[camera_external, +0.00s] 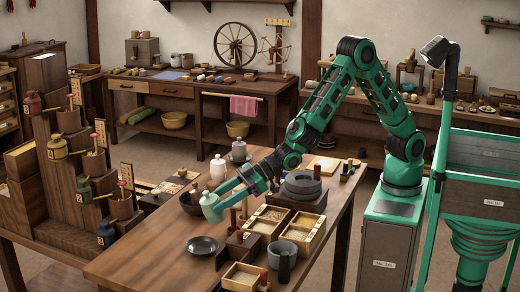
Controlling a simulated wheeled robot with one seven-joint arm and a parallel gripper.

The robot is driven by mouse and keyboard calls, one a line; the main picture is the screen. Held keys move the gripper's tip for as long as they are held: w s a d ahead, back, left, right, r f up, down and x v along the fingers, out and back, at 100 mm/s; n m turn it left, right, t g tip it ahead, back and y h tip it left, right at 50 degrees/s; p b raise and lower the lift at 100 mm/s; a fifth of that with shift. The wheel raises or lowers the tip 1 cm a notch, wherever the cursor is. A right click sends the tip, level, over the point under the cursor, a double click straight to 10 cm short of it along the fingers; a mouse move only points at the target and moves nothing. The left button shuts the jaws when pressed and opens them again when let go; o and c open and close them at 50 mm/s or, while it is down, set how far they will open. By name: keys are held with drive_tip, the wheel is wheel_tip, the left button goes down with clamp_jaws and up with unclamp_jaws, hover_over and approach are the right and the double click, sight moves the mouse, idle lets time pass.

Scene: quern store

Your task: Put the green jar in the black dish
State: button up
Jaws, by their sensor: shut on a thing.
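The pale green jar (211,208) is at the left end of my green arm. My gripper (219,198) is shut on its side and the jar looks upright. The jar overlaps the right side of a dark brown bowl (188,206) in the picture. I cannot tell how high the jar is above the table. The black dish (203,246) is shallow and looks empty. It lies on the table nearer the camera, below the jar in the picture, apart from it.
On the wooden table (150,250), white lidded jars (218,168) stand behind my gripper. Wooden boxes of grain (267,220) and a dark box with a handle (238,245) stand right of the dish. A grey quern (300,187) is farther right. The table's front left is clear.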

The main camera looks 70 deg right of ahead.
wheel_tip(320, 180, down, 9)
drive_tip(key=shift+f, duration=0.2)
drive_tip(key=o, duration=1.5)
drive_tip(key=shift+f, duration=0.2)
drive_tip(key=v, duration=1.1)
